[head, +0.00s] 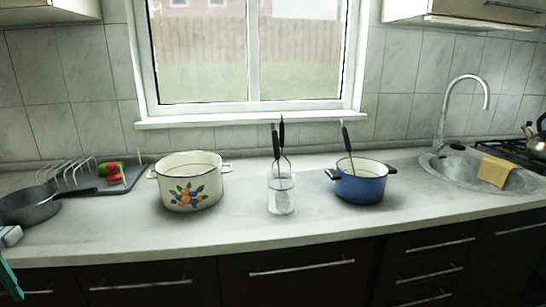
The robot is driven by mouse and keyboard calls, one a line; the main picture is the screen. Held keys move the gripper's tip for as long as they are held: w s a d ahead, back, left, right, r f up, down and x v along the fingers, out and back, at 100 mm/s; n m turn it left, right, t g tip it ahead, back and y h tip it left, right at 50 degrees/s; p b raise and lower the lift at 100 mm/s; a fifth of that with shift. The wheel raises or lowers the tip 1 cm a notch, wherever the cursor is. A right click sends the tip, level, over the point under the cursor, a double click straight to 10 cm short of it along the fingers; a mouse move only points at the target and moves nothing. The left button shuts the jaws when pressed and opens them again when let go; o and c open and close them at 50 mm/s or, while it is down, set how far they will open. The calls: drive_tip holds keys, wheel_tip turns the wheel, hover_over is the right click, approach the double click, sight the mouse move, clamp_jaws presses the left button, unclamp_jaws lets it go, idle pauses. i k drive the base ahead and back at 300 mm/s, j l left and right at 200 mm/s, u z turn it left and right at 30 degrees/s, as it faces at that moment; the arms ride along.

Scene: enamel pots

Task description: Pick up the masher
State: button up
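Utensils with black handles (282,132) stand upright in a clear glass jar (282,204) at the middle of the counter. One has a forked metal shank below its handle, like a masher's, but its head is blurred by the glass. Another black-handled utensil (346,138) leans in the blue enamel pot (361,190) to the right of the jar; its lower end is hidden inside the pot. I cannot tell for sure which of these is the masher. My gripper is not clearly in view.
A cream pot with a fruit pattern (190,184) stands left of the jar. A dark pan (28,206) and a dish rack (85,178) are at far left. The sink (461,173), with a yellow cloth (494,171), is at right. The counter front is mostly clear.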

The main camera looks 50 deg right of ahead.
sight(282, 125)
drive_tip(key=k+l+u, duration=0.2)
drive_tip(key=k+l, duration=0.15)
drive_tip(key=l, duration=0.4)
drive_tip(key=k+l+u, duration=0.15)
drive_tip(key=k+l, duration=0.25)
drive_tip(key=l, duration=0.3)
drive_tip(key=k+l+u, duration=0.2)
drive_tip(key=k+l, duration=0.25)
drive_tip(key=l, duration=0.2)
drive_tip(key=k+l+u, duration=0.15)
drive_tip(key=k+l, duration=0.3)
drive_tip(key=i+l, duration=0.15)
drive_tip(key=l, duration=0.2)
drive_tip(key=i+l, duration=0.15)
drive_tip(key=l, duration=0.2)
